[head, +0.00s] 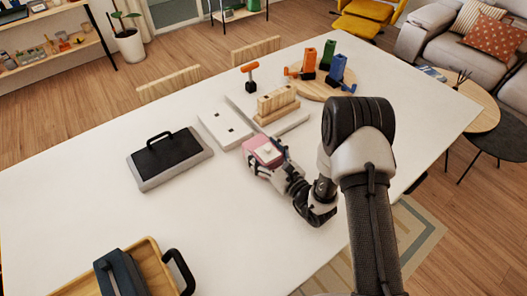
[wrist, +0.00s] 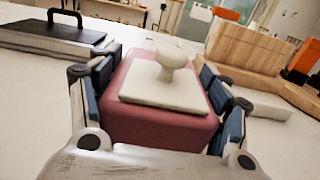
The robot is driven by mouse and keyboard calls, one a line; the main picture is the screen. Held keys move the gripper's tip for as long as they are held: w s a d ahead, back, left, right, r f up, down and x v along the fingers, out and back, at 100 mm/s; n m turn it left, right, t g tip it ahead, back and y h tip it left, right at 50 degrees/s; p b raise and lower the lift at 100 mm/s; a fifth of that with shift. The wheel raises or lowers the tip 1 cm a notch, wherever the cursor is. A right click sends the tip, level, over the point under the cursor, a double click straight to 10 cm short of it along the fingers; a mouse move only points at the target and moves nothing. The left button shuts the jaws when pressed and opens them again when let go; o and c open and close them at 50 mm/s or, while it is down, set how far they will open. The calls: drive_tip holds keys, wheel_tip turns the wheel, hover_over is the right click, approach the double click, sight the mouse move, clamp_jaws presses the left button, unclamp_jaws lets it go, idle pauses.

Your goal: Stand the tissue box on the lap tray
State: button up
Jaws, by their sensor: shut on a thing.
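The tissue box is a pink box (head: 262,151) with a white plate and a white knob on top. It is near the middle of the white table. My gripper (head: 268,158) is shut on it, and the wrist view shows the box (wrist: 160,130) upright between blue finger pads on both sides. I cannot tell whether its base touches the table. A wooden tray (head: 151,254) with a black handle, which looks like the lap tray, lies at the lower left, partly cut off by the frame. A dark blue-grey object (head: 121,272) covers part of it.
A grey and black block with a handle (head: 168,160) lies left of the box. A white plate (head: 223,130) and a wooden block (head: 277,103) are behind it. A round board (head: 308,89) with coloured pieces stands farther back. The table front is clear.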

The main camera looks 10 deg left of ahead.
drive_tip(key=o, duration=1.3)
drive_tip(key=shift+f, duration=0.1)
drive_tip(key=p+v, duration=0.1)
drive_tip(key=v, duration=1.1)
drive_tip(key=shift+p, duration=0.4)
